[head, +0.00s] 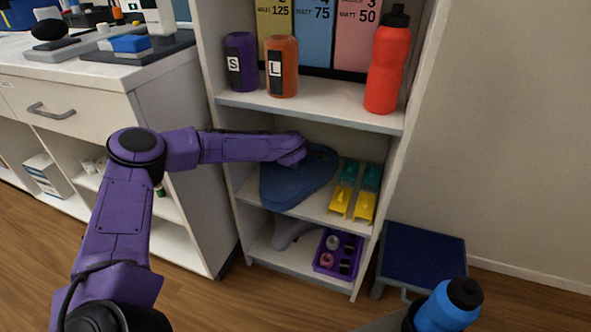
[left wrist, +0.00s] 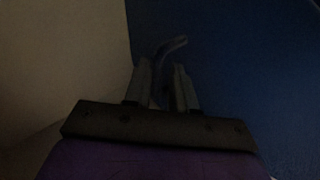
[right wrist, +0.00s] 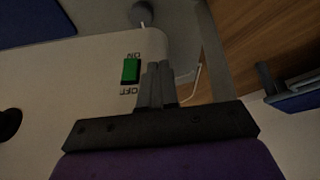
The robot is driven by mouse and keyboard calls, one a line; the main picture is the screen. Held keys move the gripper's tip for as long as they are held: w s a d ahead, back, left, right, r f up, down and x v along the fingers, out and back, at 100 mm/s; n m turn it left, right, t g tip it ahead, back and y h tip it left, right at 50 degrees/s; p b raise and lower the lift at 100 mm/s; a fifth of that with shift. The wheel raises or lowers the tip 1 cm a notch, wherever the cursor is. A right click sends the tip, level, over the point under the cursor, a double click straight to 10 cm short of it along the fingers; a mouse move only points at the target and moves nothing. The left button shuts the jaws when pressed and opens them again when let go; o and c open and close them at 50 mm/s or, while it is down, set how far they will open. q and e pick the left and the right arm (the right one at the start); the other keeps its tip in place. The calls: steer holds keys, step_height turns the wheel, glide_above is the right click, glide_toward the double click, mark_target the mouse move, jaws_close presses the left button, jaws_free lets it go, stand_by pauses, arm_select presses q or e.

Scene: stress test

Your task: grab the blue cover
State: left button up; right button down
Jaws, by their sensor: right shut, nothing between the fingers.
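A flat, rounded dark blue piece (head: 298,180), which looks like the blue cover, lies on the middle shelf. My left arm reaches in over it, with its fingertips hidden in the head view. In the left wrist view my left gripper (left wrist: 162,84) has its fingers apart, with a thin bent strip (left wrist: 172,46) rising between them. A large dark blue surface (left wrist: 230,70) fills the right of that view. Whether the fingers touch the strip is too dark to tell. My right gripper (right wrist: 156,84) is shut and empty in front of a pale panel.
Yellow and teal pieces (head: 353,192) sit right of the cover, close to the shelf upright. Purple, orange and red bottles (head: 388,66) stand on the shelf above. A purple tray (head: 338,253) is below. A blue-topped box (head: 424,255) stands right. The pale panel bears a green switch (right wrist: 130,72).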

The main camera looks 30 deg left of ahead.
arm_select(q)
steer(key=shift+w+f, duration=0.15)
steer(key=shift+w, duration=0.1)
jaws_close()
steer(key=shift+s, duration=0.1)
